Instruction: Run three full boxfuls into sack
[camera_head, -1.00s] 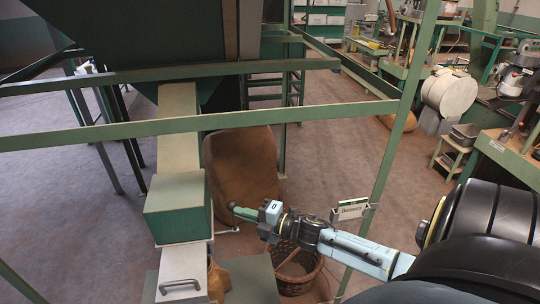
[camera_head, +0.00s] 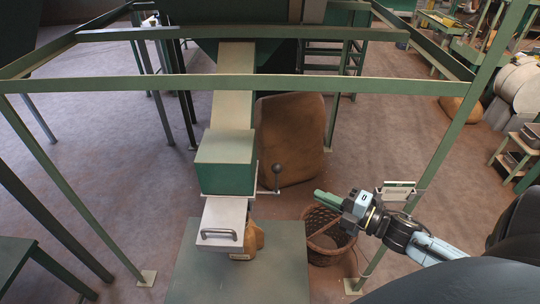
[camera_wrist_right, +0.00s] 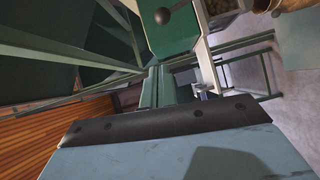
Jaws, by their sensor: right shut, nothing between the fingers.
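A green measuring box (camera_head: 225,165) sits under a pale chute (camera_head: 234,85) that slopes down from the dark hopper. A white slide with a metal handle (camera_head: 220,235) juts from its front. A lever with a dark ball knob (camera_head: 278,168) sticks out on its right; the knob also shows in the right wrist view (camera_wrist_right: 163,16). A small brown sack (camera_head: 256,238) stands under the slide, partly hidden. My right gripper (camera_head: 320,196) is shut and empty, right of the knob and apart from it. Its green fingers also show in the wrist view (camera_wrist_right: 165,85). My left gripper is out of view.
Green frame rails cross in front of the hopper, with a post (camera_head: 440,150) at the right. A large brown sack (camera_head: 290,140) stands behind the lever. A wicker basket (camera_head: 325,245) is below my gripper. Brown pieces (camera_wrist_right: 222,7) show in the wrist view.

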